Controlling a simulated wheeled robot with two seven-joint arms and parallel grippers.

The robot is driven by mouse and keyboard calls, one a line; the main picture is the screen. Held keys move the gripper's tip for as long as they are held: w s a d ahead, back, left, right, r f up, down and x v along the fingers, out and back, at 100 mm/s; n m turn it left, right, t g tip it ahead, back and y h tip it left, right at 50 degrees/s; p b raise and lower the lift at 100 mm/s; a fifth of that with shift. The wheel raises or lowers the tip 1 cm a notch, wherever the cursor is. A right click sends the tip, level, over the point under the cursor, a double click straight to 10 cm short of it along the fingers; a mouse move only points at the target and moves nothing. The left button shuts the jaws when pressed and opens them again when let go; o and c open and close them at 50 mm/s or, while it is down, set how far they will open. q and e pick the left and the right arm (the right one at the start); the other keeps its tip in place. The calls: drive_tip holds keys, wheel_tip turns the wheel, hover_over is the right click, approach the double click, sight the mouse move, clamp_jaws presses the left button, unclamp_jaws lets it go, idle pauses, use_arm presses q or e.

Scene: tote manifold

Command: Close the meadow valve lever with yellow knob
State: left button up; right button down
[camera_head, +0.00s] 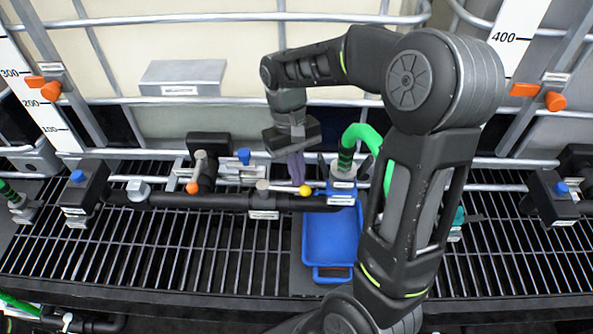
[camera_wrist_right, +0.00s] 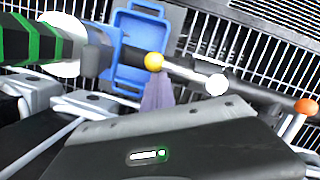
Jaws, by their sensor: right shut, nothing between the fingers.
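The yellow knob (camera_head: 306,190) sits at the end of a short lever on the dark pipe in front of the tank, left of the green hose. The lever's round pivot (camera_head: 263,187) is to its left. In the right wrist view the yellow knob (camera_wrist_right: 153,61) is just beyond my fingertips. My right gripper (camera_head: 297,180) points down beside the knob, its purple-grey fingers shut and empty; they also show in the wrist view (camera_wrist_right: 157,92). I cannot tell whether they touch the knob. My left gripper is not in view.
An orange-knobbed lever (camera_head: 192,187) stands to the left on the same manifold. A green hose (camera_head: 357,140) rises right of the yellow knob. A blue tray (camera_head: 330,240) lies on the black grate (camera_head: 150,245). The pale tank (camera_head: 200,50) stands behind.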

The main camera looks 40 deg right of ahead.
drive_tip(key=shift+s+a+m, duration=0.35)
drive_tip(key=shift+s+m, duration=0.35)
drive_tip(key=shift+m, duration=0.4)
drive_tip(key=p+v, duration=0.4)
drive_tip(key=v, duration=0.6)
drive_tip(key=shift+d+p, duration=0.2)
drive_tip(key=shift+p, duration=0.15)
drive_tip(key=shift+w+a+f, duration=0.1)
drive_tip(key=shift+f, duration=0.05)
